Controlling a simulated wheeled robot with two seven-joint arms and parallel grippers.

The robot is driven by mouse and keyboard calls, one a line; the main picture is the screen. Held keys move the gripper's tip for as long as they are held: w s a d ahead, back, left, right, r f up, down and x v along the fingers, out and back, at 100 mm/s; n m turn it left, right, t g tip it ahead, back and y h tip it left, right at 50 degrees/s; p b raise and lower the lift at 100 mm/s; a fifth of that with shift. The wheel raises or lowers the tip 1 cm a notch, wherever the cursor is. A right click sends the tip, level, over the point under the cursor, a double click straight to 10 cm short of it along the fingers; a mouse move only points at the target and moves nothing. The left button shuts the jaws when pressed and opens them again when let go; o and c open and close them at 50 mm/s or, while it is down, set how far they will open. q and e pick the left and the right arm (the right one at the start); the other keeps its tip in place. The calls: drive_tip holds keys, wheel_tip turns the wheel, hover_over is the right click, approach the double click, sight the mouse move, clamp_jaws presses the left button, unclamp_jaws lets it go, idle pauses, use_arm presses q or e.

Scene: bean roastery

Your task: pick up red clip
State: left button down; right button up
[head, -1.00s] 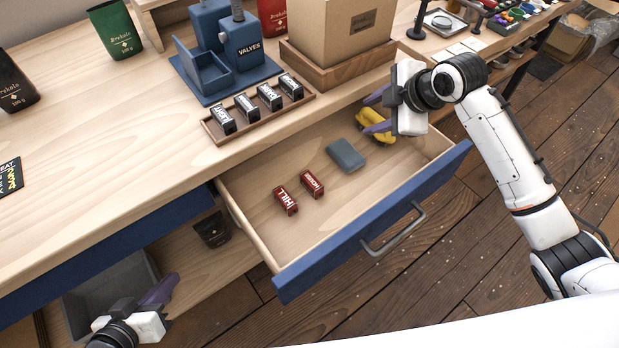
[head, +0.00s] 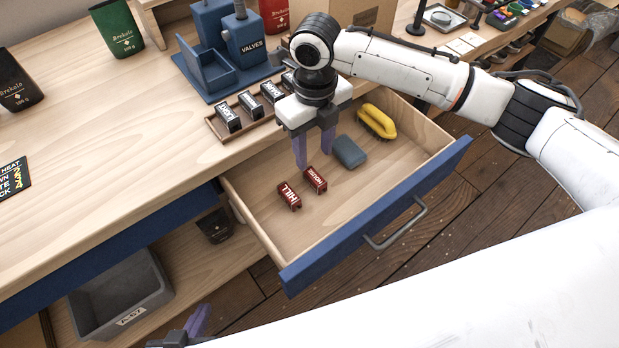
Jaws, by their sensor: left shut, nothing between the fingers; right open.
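Two small red clips lie in the open drawer (head: 345,205). One is marked HILL (head: 290,196), and the other, marked HOUSE (head: 315,180), lies just to its right and farther back. My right gripper (head: 314,160) points down over the drawer with its purple fingers apart and empty. Its fingertips are just behind the HOUSE clip in the picture; I cannot tell their exact height above it. My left gripper (head: 198,322) is shut and empty at the bottom edge, low in front of the bench, mostly cut off by the frame.
The drawer also holds a grey-blue block (head: 349,152) and a yellow-handled brush (head: 377,121). Black clips stand in a wooden tray (head: 222,133) on the bench, partly behind my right gripper. A grey bin (head: 125,300) sits on the lower shelf. The drawer's front floor is clear.

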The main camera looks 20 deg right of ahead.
sight(315, 176)
wheel_tip(315, 176, down, 3)
drive_tip(key=f, duration=0.5)
drive_tip(key=shift+s+f, duration=0.1)
drive_tip(key=shift+s, duration=0.2)
clamp_jaws()
